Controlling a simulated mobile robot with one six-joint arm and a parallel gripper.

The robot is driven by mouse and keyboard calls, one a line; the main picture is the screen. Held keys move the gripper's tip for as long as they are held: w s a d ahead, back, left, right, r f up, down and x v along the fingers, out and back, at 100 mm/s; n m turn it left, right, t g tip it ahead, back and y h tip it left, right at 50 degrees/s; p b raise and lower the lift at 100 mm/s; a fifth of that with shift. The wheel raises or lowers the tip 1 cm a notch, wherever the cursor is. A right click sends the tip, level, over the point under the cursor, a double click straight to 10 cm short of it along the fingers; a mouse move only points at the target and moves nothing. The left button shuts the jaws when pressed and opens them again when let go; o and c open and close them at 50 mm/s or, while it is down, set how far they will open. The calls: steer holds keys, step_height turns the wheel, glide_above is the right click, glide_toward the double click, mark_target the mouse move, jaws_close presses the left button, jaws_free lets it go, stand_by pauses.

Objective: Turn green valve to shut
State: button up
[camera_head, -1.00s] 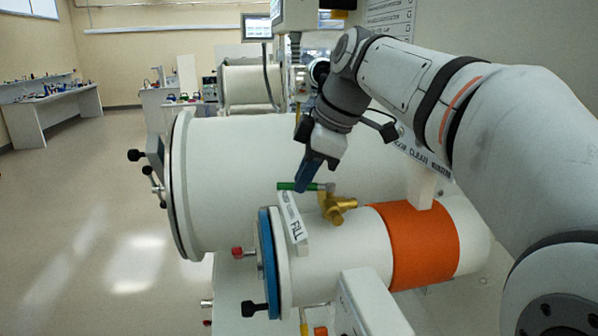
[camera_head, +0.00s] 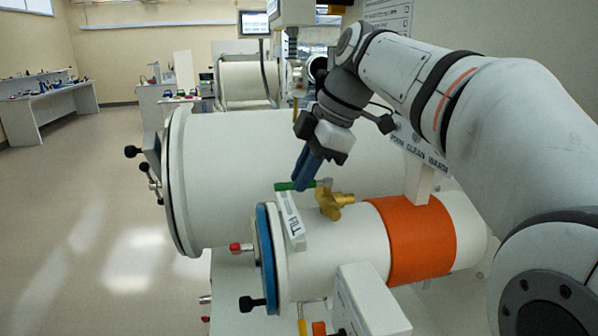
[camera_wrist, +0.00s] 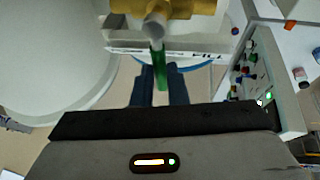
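The green valve handle (camera_head: 297,186) sticks out to the left from a brass valve body (camera_head: 335,205) on top of the small white cylinder (camera_head: 345,245). My gripper (camera_head: 304,182) reaches down to the handle from above with its blue fingers. In the wrist view the green handle (camera_wrist: 160,72) lies between the two fingers (camera_wrist: 160,92), which sit close against its sides. They look shut on it, though the contact itself is hard to see. The brass body also shows at the top of the wrist view (camera_wrist: 180,8).
A FILL label plate (camera_head: 292,222) stands just below the handle. An orange band (camera_head: 420,242) wraps the small cylinder. A large white cylinder (camera_head: 230,170) lies behind it. The floor at left is free.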

steer(key=o, duration=0.5)
steer(key=shift+c, duration=0.2)
steer(key=v, duration=0.8)
steer(key=shift+p, duration=0.3)
